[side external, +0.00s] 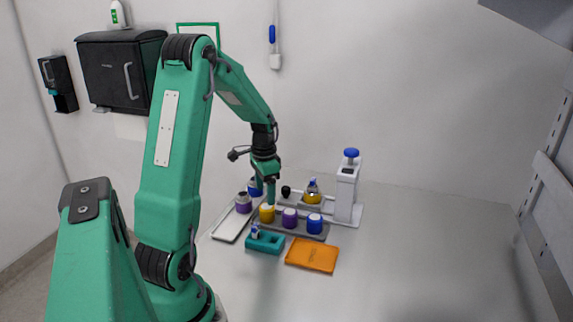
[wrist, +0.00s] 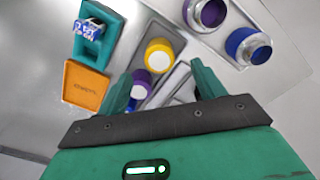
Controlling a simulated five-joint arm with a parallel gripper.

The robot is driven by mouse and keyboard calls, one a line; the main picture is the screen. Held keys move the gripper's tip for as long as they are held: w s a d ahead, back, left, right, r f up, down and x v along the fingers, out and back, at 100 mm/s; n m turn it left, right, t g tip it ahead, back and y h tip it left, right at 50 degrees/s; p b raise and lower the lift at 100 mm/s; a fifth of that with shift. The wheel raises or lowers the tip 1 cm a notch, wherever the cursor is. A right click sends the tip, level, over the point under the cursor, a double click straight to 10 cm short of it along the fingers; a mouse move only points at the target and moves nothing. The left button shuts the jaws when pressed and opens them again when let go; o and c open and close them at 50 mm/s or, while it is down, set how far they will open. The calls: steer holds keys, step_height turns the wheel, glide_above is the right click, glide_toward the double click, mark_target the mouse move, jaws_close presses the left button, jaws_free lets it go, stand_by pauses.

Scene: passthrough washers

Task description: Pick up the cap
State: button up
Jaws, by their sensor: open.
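Three caps stand in a row on a grey tray (side external: 298,232): a yellow one (side external: 267,213), a purple one (side external: 290,218) and a blue one (side external: 314,223). The task does not say which cap is meant. My gripper (side external: 265,194) points down, with its fingertips close above the yellow cap in the side view. In the wrist view, its fingers (wrist: 161,74) are apart with nothing held between them. The yellow cap (wrist: 158,55) shows just beyond the gap, and the purple cap (wrist: 140,82) is beside the left finger, partly hidden.
A pale tray (side external: 231,224) at the left holds a purple jar (side external: 243,203) and a blue jar (wrist: 248,46). A white press (side external: 346,190) with a blue knob stands behind. A teal holder (side external: 265,243) and an orange pad (side external: 312,255) lie in front. The table's right side is clear.

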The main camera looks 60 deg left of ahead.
mark_target(267, 207)
steer(key=shift+f, duration=0.8)
steer(key=shift+f, duration=0.1)
steer(key=shift+d+f, duration=0.1)
steer(key=shift+f, duration=2.4)
steer(key=c, duration=1)
steer(key=shift+w+r, duration=0.1)
steer(key=shift+r, duration=0.05)
steer(key=shift+c, duration=0.2)
